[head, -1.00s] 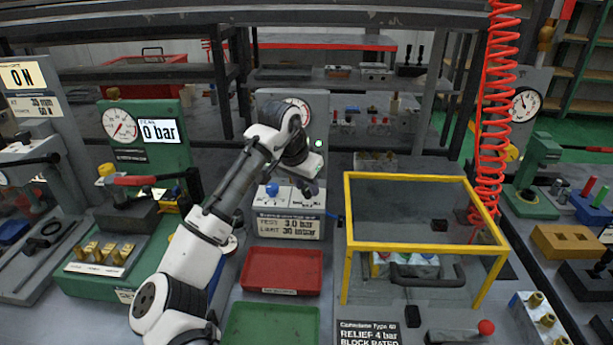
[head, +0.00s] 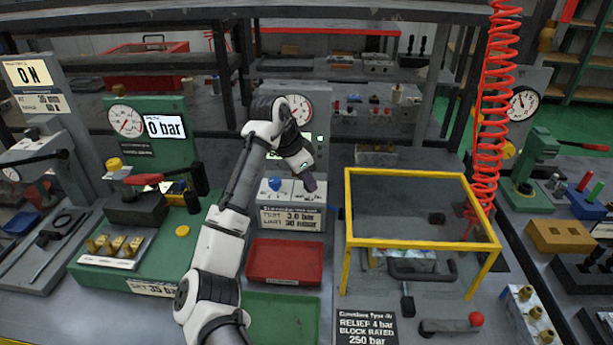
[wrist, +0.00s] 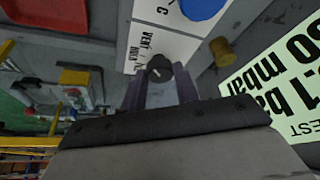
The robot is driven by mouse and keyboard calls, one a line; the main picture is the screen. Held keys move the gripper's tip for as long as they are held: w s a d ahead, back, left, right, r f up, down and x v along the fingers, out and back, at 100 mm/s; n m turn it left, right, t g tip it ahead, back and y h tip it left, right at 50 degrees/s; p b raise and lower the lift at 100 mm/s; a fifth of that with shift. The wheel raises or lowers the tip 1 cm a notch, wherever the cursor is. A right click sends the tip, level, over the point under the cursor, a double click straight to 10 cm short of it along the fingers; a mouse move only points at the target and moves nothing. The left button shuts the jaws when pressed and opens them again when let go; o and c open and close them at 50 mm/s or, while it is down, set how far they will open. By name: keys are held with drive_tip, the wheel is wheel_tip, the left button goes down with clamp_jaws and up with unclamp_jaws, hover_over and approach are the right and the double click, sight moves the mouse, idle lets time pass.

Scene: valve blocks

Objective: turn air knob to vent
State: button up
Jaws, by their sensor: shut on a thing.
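The air knob is a small dark knob (wrist: 158,70) on a white panel, beside a printed label with the word VENT (wrist: 148,48) in the wrist view. My gripper (wrist: 159,84) has its two purple-grey fingers on either side of this knob, shut on it. In the head view my gripper (head: 309,183) is at the right part of the white-topped valve block (head: 290,219) and hides the knob. The knob's exact pointing direction is hard to tell.
A blue knob (head: 275,183) stands on the same block, left of my gripper. A brass-coloured knob (wrist: 221,50) is close by in the wrist view. A red tray (head: 285,262) lies in front, and a yellow-framed guard (head: 420,174) stands to the right.

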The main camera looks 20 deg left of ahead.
drive_tip(key=o, duration=1)
drive_tip(key=shift+r, duration=0.1)
drive_tip(key=b+v, duration=0.1)
drive_tip(key=v, duration=1.2)
drive_tip(key=shift+s+a+r, duration=0.15)
drive_tip(key=shift+s+r, duration=0.05)
drive_tip(key=shift+r, duration=0.05)
